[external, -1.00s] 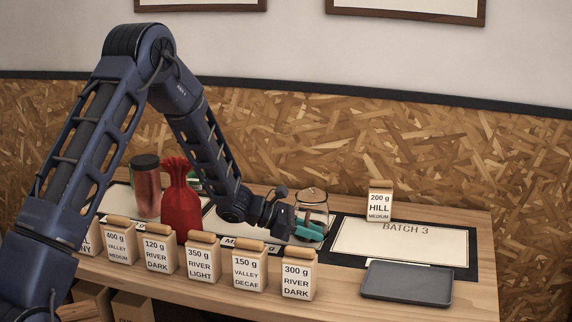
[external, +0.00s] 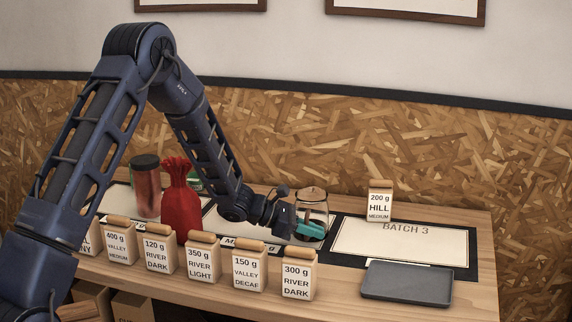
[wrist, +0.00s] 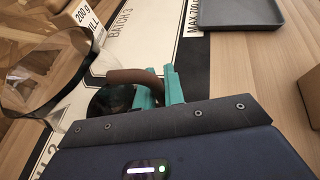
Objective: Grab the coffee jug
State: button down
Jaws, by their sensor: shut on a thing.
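The coffee jug (external: 312,204) is a clear glass jug with a dark band low on its body and a brown handle. It stands on the table just left of the Batch 3 mat. In the wrist view the glass (wrist: 45,70) is at the left and its brown handle (wrist: 128,76) reaches between my teal fingertips. My gripper (external: 308,231) is at the jug's near side, shut on the handle (wrist: 160,88).
The Batch 3 mat (external: 345,258) and a grey tray (external: 408,283) lie to the right. A 200 g Hill bag (external: 380,200) stands behind the mat. Labelled bags (external: 298,276) line the front edge. A red sack (external: 180,205) and a reddish jar (external: 146,190) stand left.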

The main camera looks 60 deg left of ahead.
notch_tip(320, 180, up, 20)
jog(key=shift+f, duration=0.2)
dwell(1.2)
